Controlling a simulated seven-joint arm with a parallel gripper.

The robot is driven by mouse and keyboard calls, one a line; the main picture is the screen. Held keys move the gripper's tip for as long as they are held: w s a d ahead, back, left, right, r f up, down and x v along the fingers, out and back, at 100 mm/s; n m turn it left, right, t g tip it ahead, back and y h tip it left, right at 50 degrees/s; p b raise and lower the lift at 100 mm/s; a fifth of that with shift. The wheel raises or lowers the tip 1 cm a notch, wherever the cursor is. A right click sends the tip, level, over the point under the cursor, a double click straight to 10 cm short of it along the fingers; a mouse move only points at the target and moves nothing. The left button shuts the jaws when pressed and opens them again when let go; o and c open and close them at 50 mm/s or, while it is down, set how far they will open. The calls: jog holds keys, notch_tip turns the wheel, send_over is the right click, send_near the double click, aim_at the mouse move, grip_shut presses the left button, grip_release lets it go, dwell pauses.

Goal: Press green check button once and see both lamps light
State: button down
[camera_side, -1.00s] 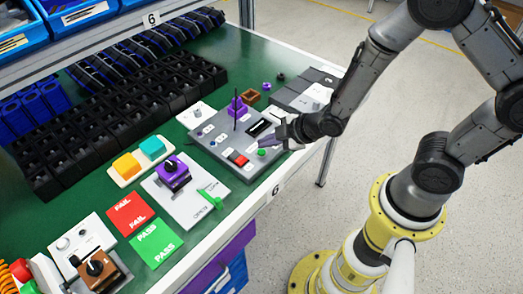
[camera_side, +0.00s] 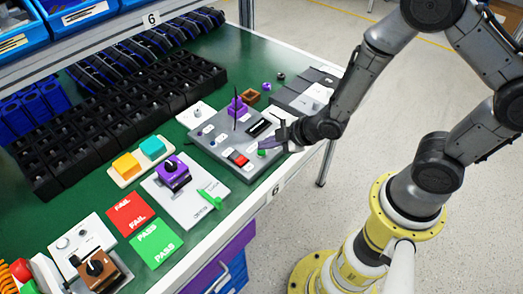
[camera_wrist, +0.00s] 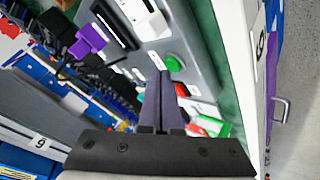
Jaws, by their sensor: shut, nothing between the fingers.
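The grey test panel (camera_side: 222,157) lies on the green bench top. Its round green button (camera_side: 262,153) is near the front right edge, and it also shows in the wrist view (camera_wrist: 174,63). My gripper (camera_side: 266,144) is shut and empty, with its dark purple fingers right beside the button in the side view. In the wrist view the shut fingertips (camera_wrist: 158,76) appear just left of and below the button. I cannot tell whether they touch it. Small round parts on the panel may be lamps; I cannot see any clearly lit.
A red switch (camera_side: 239,159) is left of the button. Another panel with a purple knob (camera_side: 173,172) and a green lever (camera_side: 210,199) lies nearer the camera.

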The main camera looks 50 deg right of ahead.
aim_at(266, 155)
jog(key=shift+f, duration=0.45)
dwell(0.6)
jog(key=shift+r, duration=0.85)
jog(key=shift+r, duration=2.55)
